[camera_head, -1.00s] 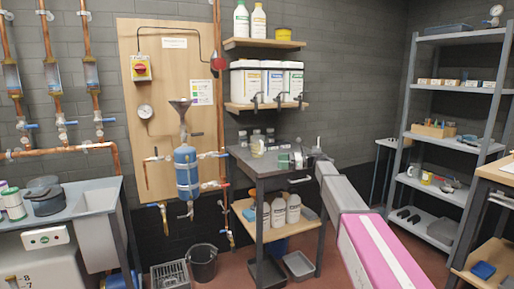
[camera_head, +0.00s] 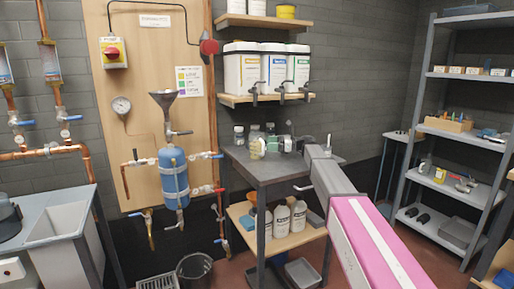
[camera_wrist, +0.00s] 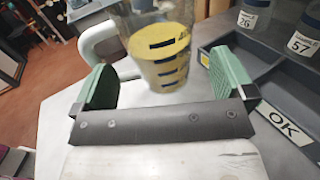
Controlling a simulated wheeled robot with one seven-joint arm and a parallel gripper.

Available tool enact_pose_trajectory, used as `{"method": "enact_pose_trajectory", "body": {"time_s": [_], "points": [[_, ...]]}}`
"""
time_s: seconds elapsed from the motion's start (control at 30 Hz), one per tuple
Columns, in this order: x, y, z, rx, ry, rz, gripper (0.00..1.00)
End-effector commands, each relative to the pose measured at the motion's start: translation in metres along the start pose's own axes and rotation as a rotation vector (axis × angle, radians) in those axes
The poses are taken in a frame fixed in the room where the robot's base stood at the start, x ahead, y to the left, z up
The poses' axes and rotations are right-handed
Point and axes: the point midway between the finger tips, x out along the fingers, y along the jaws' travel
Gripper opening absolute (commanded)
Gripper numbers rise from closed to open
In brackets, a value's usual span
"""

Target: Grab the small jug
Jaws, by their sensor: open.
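In the wrist view the jug (camera_wrist: 163,50) stands upright at the top middle, just beyond and partly between my fingers. Its top is cut off by the frame edge. My gripper (camera_wrist: 157,68) is open, with one green finger on each side and nothing clamped. In the head view the jug (camera_head: 257,147) is small and pale on the grey workbench (camera_head: 262,172).
In the wrist view, labelled jars (camera_wrist: 303,40) stand in a dark tray (camera_wrist: 250,62) to the right, with an OK label in front. White bottles (camera_head: 282,218) stand on the lower shelf.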

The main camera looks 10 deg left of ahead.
Motion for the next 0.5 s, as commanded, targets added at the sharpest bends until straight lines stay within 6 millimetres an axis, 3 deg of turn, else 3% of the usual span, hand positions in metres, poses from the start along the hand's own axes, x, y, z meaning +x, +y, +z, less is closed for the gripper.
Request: {"method": "enact_pose_trajectory", "body": {"time_s": [0.27, 0.5], "points": [[0.024, 0.001, -0.001, 0.000, 0.000, 0.002, 1.00], [0.057, 0.002, -0.002, 0.000, 0.001, 0.002, 1.00]]}}
